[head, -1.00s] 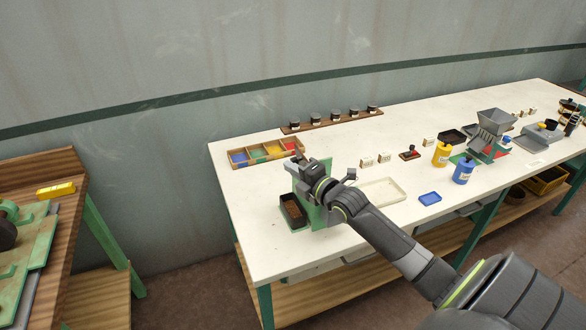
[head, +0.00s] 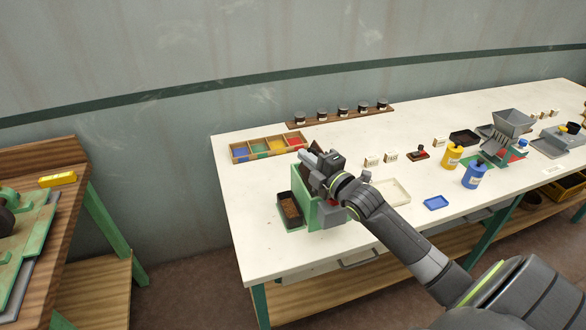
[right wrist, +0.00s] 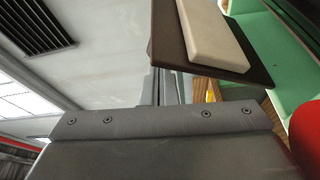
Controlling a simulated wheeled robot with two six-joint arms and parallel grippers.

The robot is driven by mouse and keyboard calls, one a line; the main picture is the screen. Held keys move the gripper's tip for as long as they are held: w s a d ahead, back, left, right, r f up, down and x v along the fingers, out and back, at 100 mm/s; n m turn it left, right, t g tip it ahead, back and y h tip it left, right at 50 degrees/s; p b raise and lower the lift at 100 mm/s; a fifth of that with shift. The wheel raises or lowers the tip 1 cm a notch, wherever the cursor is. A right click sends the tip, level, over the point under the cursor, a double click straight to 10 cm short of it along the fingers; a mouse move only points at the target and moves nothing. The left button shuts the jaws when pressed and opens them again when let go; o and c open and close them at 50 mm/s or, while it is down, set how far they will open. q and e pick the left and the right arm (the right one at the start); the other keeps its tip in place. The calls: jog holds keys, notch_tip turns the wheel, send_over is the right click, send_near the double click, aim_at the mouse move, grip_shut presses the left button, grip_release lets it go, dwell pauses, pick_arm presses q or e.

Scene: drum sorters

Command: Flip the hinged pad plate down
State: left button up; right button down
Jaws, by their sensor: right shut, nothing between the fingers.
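The hinged pad plate shows in the right wrist view as a dark brown plate (right wrist: 206,62) with a cream pad (right wrist: 208,32) on its face. In the head view it is mostly hidden behind my gripper, above a green stand (head: 330,216) at the table's near left. My right gripper (head: 306,157) is shut and empty, above the stand. In the right wrist view its fingertips (right wrist: 162,88) are close to the plate's edge; I cannot tell whether they touch. The plate appears raised, but its exact tilt is unclear. My left gripper is not in view.
A dark tray with brown contents (head: 283,222) sits left of the stand. A divided bin (head: 240,154) stands behind. The table's front left is clear.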

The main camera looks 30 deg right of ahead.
aim_at(316, 153)
jog(key=shift+s+d+b, duration=0.15)
jog(key=shift+d+b, duration=0.2)
jog(key=shift+b, duration=0.1)
jog(key=shift+s+d, duration=0.1)
jog(key=shift+d, duration=0.25)
jog(key=shift+s+d+f+b, duration=0.1)
jog(key=shift+d+f+b, duration=0.1)
jog(key=shift+d+b, duration=0.35)
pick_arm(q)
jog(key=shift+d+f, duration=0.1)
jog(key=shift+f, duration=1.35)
pick_arm(e)
jog(key=shift+s+d, duration=0.15)
jog(key=shift+d, duration=0.45)
